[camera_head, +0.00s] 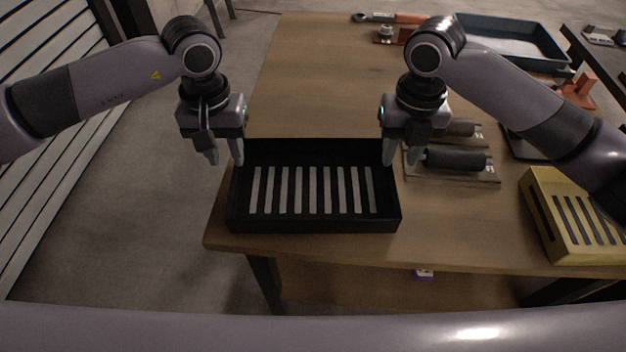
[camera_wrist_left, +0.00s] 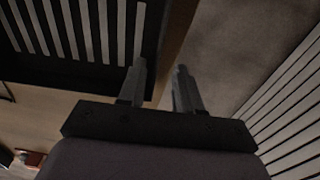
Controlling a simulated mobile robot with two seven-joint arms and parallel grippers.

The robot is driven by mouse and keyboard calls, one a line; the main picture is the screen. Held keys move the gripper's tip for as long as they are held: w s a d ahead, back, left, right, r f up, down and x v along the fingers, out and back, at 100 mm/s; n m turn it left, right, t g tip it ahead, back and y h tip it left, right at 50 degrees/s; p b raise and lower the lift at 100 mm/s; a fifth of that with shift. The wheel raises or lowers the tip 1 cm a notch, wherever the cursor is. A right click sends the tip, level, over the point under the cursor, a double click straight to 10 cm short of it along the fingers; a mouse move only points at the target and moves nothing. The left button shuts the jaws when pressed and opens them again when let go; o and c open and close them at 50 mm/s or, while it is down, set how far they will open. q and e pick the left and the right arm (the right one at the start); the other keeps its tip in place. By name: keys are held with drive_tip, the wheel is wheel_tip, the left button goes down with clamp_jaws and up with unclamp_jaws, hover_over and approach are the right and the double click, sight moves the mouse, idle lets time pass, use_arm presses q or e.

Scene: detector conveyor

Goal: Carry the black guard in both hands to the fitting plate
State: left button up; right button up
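The black guard (camera_head: 315,219), a slotted box-like piece, lies on the wooden table near its front left corner. Its slotted face also shows in the left wrist view (camera_wrist_left: 100,75). My left gripper (camera_head: 226,158) is at its back left corner, fingers apart, one by the side wall and one outside, over the floor. In the left wrist view the left gripper (camera_wrist_left: 160,88) shows a gap between its fingers. My right gripper (camera_head: 401,158) is at the back right corner, fingers apart, one at the wall and one outside. I cannot tell which piece is the fitting plate.
Plates with black rollers (camera_head: 455,160) lie right of the guard. A yellowish slotted box (camera_head: 546,213) stands at the right front. A blue-grey tray (camera_head: 510,45) and an orange-handled tool (camera_head: 405,18) are at the back. The table's back middle is clear.

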sight(233, 174)
use_arm(q)
drive_tip(key=shift+f, duration=0.1)
use_arm(e)
drive_tip(key=shift+f, duration=0.1)
